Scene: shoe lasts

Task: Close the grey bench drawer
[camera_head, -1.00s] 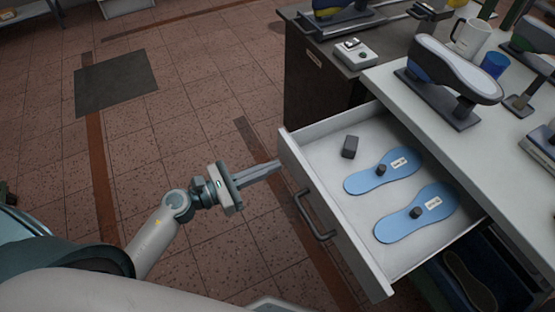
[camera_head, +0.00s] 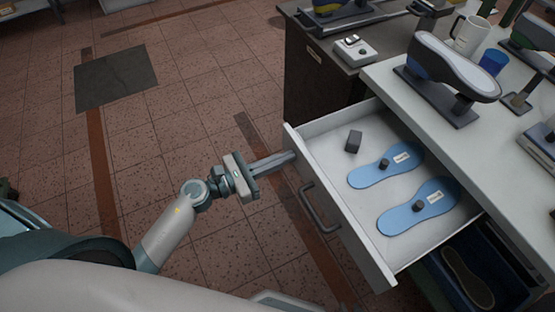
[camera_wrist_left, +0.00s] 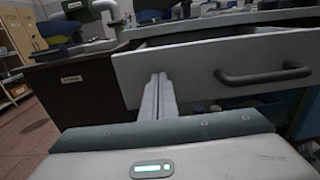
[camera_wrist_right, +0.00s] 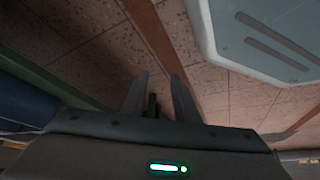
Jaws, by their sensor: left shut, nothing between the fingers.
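The grey bench drawer (camera_head: 335,208) stands pulled out of the bench, its white front facing me. Its dark bar handle (camera_head: 318,207) also shows in the left wrist view (camera_wrist_left: 265,75). Inside lie two blue shoe-sole shapes, the upper one (camera_head: 370,178) and the lower one (camera_head: 408,218), each with a dark knob, and a small dark block (camera_head: 353,141). My left gripper (camera_head: 292,155) is shut and empty, its fingertips at the drawer front, left of the handle in the left wrist view (camera_wrist_left: 158,82). My right gripper (camera_wrist_right: 159,78) is open and empty above the floor.
The light bench top (camera_head: 385,75) above the drawer carries a shoe last on a stand (camera_head: 450,75), a white mug (camera_head: 470,37) and a blue cup (camera_head: 494,64). A dark cabinet (camera_head: 320,75) stands beyond the drawer. The tiled floor at left is clear around a dark mat (camera_head: 115,78).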

